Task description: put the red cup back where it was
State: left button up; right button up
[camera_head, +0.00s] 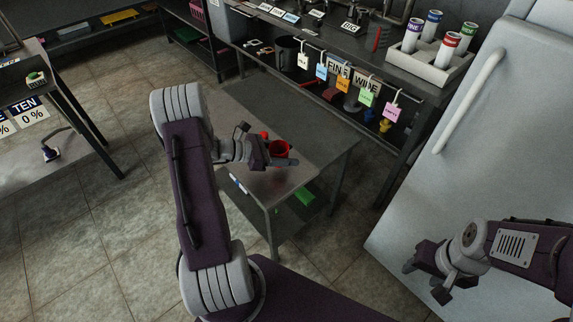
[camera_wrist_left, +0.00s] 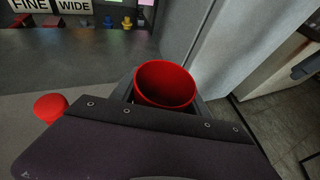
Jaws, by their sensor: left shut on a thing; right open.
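The red cup (camera_head: 279,149) is between the fingers of my left gripper (camera_head: 284,160), at the low metal table in the head view. In the left wrist view the cup (camera_wrist_left: 165,84) shows its open, empty-looking mouth tipped towards the camera. My left gripper is shut on it. Whether the cup's base touches the tabletop is hidden. A small rounded red thing (camera_wrist_left: 50,107) sits on the table just left of the cup; it also shows in the head view (camera_head: 264,135). My right gripper (camera_head: 424,284) is open and empty, low in front of the white fridge.
The low table (camera_head: 325,139) has bare surface right of and behind the cup. Behind it stands a counter with hanging coloured tags (camera_head: 343,85), FINE and WIDE signs, and a rack of tubes (camera_head: 431,65). The white fridge (camera_head: 465,140) bounds the right side.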

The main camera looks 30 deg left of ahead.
pick_arm(q)
jog(key=shift+f+b, duration=0.9)
jog(key=shift+f, duration=1.1)
jog(key=shift+f, duration=0.15)
jog(key=o, duration=1.5)
jog(key=shift+a+r, duration=0.15)
jog(key=shift+r, duration=0.2)
jog(key=p+v, duration=0.3)
jog(key=v, duration=0.8)
jog(key=shift+p, duration=0.35)
jog(key=shift+s+a, duration=0.2)
jog(key=shift+s, duration=0.1)
